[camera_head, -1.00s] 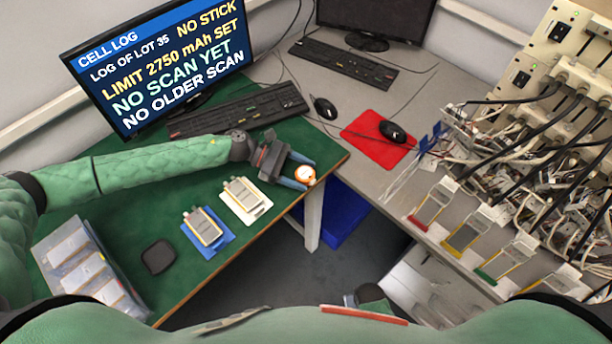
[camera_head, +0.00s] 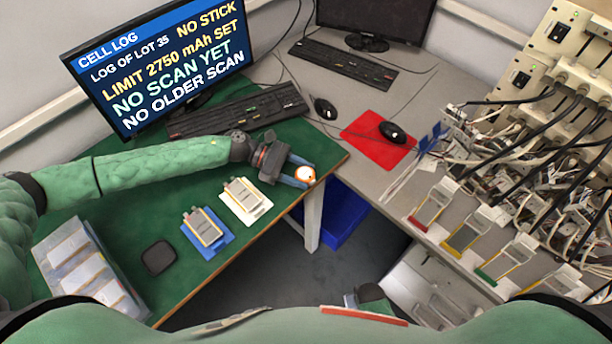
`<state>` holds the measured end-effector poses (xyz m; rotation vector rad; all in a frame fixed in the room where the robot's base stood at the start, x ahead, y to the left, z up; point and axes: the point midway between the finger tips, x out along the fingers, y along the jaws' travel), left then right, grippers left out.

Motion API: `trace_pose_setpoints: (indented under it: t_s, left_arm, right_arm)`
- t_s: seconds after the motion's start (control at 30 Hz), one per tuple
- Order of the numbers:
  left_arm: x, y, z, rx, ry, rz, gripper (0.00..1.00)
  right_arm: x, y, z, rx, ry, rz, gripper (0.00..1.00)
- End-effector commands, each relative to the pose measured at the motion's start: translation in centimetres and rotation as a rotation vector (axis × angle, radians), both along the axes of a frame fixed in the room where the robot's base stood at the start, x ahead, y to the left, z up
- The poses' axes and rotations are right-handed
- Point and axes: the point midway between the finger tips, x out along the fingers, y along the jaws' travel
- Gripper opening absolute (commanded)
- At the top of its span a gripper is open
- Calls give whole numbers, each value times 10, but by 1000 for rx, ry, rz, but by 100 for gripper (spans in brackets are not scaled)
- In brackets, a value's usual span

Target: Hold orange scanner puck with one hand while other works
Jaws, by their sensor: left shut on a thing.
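The orange scanner puck (camera_head: 305,174) with a white top sits between the fingertips of my left gripper (camera_head: 301,173), near the right edge of the green table mat. My left gripper is shut on it. Two pouch cells lie on the mat to the left of the gripper: one on a white tray (camera_head: 256,214) and one on a blue tray (camera_head: 221,243). The monitor (camera_head: 160,60) reads "CELL LOG", "LOG OF LOT 35", "NO STICK", "LIMIT 2750 mAh SET", "NO SCAN YET" and "NO OLDER SCAN".
A tray of several cells (camera_head: 79,262) stands at the lower left, beside a dark square pad (camera_head: 158,257). A keyboard (camera_head: 240,108) lies behind my left arm. A red mouse mat (camera_head: 365,148) is to the right. A wired rack (camera_head: 575,75) with several coloured cell slots fills the right side.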

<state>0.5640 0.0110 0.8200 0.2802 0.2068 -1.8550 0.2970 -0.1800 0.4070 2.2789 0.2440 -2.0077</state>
Motion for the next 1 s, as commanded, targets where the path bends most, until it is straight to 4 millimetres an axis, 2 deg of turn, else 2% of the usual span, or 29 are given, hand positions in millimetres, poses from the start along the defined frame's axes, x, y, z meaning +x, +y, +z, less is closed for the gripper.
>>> trace_pose_setpoints:
  t_s: [0.6,1.0]
  left_arm:
    - [0,0,0,0,0,0,36]
    - [0,0,0,0,0,0,36]
  right_arm:
    - [-10,1,-3,1,11,0,0]
    - [1,3,1,4,-1,-2,0]
